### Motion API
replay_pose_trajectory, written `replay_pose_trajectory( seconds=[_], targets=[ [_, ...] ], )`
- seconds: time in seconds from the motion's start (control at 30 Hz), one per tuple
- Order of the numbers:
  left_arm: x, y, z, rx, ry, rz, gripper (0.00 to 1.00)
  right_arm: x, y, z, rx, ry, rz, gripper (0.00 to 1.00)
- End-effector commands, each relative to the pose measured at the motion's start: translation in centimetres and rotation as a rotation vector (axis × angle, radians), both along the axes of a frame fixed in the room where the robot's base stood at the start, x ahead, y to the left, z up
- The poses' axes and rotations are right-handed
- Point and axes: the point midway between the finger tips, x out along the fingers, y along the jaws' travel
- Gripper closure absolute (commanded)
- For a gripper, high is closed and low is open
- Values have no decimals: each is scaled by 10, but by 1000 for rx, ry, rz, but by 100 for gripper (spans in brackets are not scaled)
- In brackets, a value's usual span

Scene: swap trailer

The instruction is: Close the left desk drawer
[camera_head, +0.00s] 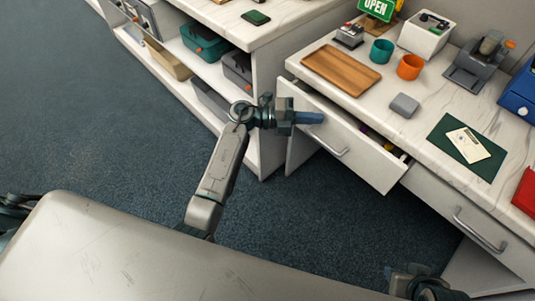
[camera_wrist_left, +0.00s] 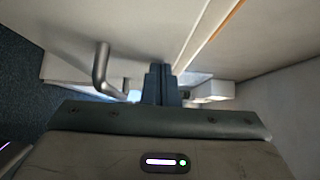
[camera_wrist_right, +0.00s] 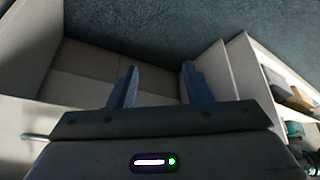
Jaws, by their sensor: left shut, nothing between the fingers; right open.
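The left desk drawer (camera_head: 368,163) is pulled partly out in the head view, with a gap behind its white front where a few coloured items show. Its metal bar handle (camera_head: 328,144) is on the front; a handle also shows left of the fingers in the left wrist view (camera_wrist_left: 101,70). My left gripper (camera_head: 309,118) is shut and empty, its blue fingers overlapping the upper left part of the drawer front. I cannot tell whether they touch it. My right gripper (camera_wrist_right: 159,87) is open and empty; in the head view only part of it shows at the bottom right.
On the marble desk top stand a wooden tray (camera_head: 341,69), a teal cup (camera_head: 382,51), an orange cup (camera_head: 410,67) and a white box (camera_head: 426,36). A second drawer with a handle (camera_head: 480,230) is at right. Shelves (camera_head: 181,77) stand left; the carpet is clear.

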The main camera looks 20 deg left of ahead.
Motion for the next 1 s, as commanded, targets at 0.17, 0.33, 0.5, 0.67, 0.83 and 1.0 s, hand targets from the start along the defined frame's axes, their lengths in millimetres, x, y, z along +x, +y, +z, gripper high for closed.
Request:
replay_pose_trajectory(
  seconds=[0.17,0.33,0.5,0.67,0.83,1.0],
  targets=[
    [33,-20,-2,-2,-1,-1,100,4,7,-13,36,-61,2,55],
    [53,-31,-2,-1,1,0,100,9,12,-17,64,-116,1,55],
    [64,-37,-1,-1,1,0,100,11,15,-19,79,-144,0,55],
    [68,-40,0,-2,-1,2,100,12,16,-19,85,-155,0,55],
    [69,-40,2,-2,-4,5,100,12,16,-19,85,-155,0,55],
    [70,-40,4,-4,-6,5,100,12,16,-19,85,-155,0,55]
  ],
)
